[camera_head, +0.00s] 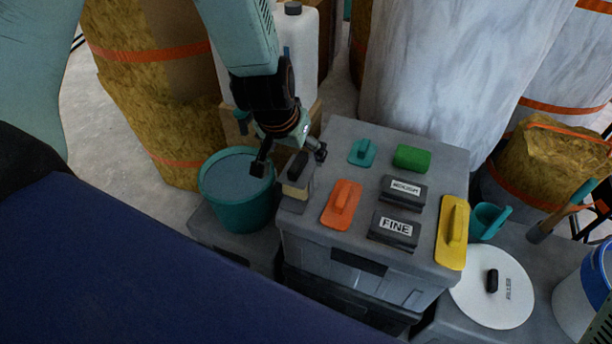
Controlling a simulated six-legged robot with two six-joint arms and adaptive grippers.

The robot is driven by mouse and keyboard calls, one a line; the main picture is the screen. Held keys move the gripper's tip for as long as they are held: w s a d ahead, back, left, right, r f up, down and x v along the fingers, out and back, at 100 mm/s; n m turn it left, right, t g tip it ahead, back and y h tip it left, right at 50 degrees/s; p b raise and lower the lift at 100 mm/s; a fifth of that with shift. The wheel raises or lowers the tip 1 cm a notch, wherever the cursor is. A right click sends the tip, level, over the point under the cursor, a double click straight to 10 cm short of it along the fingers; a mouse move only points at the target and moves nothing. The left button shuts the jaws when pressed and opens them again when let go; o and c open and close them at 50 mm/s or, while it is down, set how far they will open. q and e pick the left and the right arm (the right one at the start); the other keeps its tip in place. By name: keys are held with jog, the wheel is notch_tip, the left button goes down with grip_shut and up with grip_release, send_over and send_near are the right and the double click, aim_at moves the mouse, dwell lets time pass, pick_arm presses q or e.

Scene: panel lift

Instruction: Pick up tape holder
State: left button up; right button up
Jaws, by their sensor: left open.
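What looks like the tape holder (296,188), a small block with a beige lower part and a black top, stands at the left edge of the grey toolbox lid (340,135). My left gripper (290,160) comes down from the top with its two fingers spread, one on each side of the holder's upper part. The fingers are open. I cannot tell whether either finger touches the holder. My right gripper is not in view.
On the lid lie an orange float (341,204), a teal float (362,152), a green roll (412,157), two dark sanding blocks (403,192) and a yellow float (453,232). A teal bucket (240,215) stands close left. A white jug (300,50) stands behind.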

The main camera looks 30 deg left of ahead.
aim_at(297, 162)
pick_arm(q)
jog(key=shift+s+a+f, duration=0.1)
jog(key=shift+a+f, duration=0.05)
jog(key=shift+f, duration=0.2)
jog(key=b+x, duration=0.2)
jog(key=x, duration=0.3)
jog(key=shift+w+a+f+b, duration=0.15)
jog(key=shift+w+f+b, duration=0.1)
jog(key=shift+b, duration=0.15)
jog(key=shift+w+a+f+b, duration=0.15)
jog(key=shift+f+b, duration=0.2)
jog(key=shift+f, duration=0.25)
jog(key=shift+w+f, duration=0.1)
jog(key=shift+w, duration=0.1)
jog(key=shift+c, duration=0.5)
jog(key=shift+c, duration=1.4)
jog(key=c, duration=0.4)
grip_shut()
